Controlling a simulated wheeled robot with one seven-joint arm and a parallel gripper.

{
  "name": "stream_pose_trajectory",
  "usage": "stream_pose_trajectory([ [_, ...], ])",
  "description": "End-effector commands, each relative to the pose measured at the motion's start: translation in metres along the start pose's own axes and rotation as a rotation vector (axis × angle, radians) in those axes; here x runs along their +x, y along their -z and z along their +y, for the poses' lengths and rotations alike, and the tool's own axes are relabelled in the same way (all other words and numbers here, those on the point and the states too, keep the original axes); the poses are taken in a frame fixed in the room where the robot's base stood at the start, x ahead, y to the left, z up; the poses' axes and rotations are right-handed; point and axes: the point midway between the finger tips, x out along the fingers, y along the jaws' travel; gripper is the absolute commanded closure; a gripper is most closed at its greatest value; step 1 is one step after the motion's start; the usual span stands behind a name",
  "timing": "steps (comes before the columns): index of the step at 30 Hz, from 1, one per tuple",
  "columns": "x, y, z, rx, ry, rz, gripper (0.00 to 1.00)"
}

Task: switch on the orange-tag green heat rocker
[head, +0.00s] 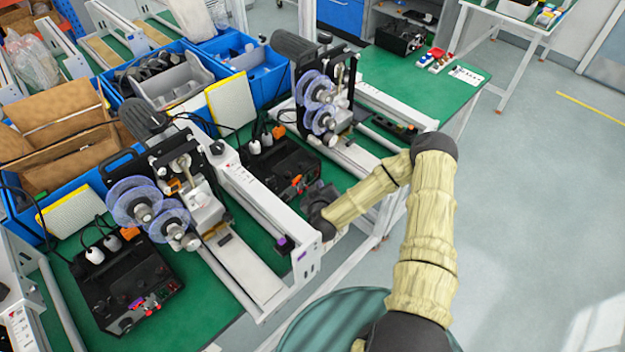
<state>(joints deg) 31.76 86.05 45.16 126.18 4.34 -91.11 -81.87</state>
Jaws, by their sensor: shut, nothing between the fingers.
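A black control box (272,162) stands on the green bench in the middle, beside the middle coder. Small red and orange parts (297,184) show on its front edge. A green rocker is too small to make out there, or is hidden by my gripper. My gripper (318,203) is dark and shut, with nothing visible in it. It is at the front right corner of this box, close to the red and orange parts. I cannot tell whether it touches the box.
A second black control box (115,280) with purple and red parts stands at the left. A white conveyor rail (262,205) runs between the two boxes. Coders with purple reels (135,203) stand behind. Blue bins (250,65) line the back. Open floor lies to the right.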

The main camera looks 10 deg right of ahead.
Motion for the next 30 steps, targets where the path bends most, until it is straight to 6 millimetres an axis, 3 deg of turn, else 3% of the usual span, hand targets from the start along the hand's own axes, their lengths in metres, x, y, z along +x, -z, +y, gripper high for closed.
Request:
stream_pose_trajectory([
  [30,0.0061,0.0047,-0.0042,0.000,-0.001,0.000,1.00],
])
